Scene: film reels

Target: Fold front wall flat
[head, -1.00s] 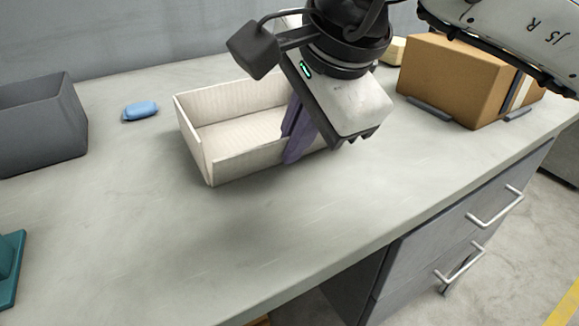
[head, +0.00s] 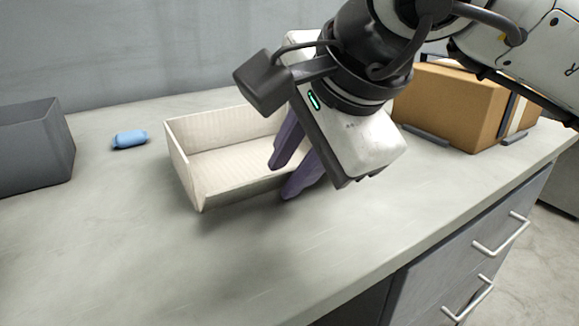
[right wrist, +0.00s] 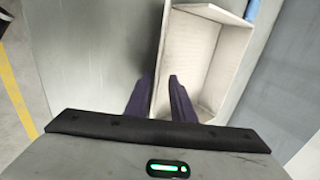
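A cream open-topped cardboard box (head: 225,124) stands on the worktop. Its front wall (head: 235,191) stands up along the near side, its right part hidden behind my right gripper. My right gripper (head: 281,174) is open, its two purple fingers apart, one on the box's inner side and one on its outer side. In the right wrist view the fingers of the right gripper (right wrist: 157,88) lie either side of the front wall's edge (right wrist: 164,50). I cannot tell whether either finger touches it. My left gripper is not in view.
A grey bin (head: 35,150) stands at the left, with a small blue object (head: 130,140) between it and the box. A brown carton (head: 450,105) stands at the right. The worktop (head: 130,260) in front of the box is clear. Drawers lie below its front edge.

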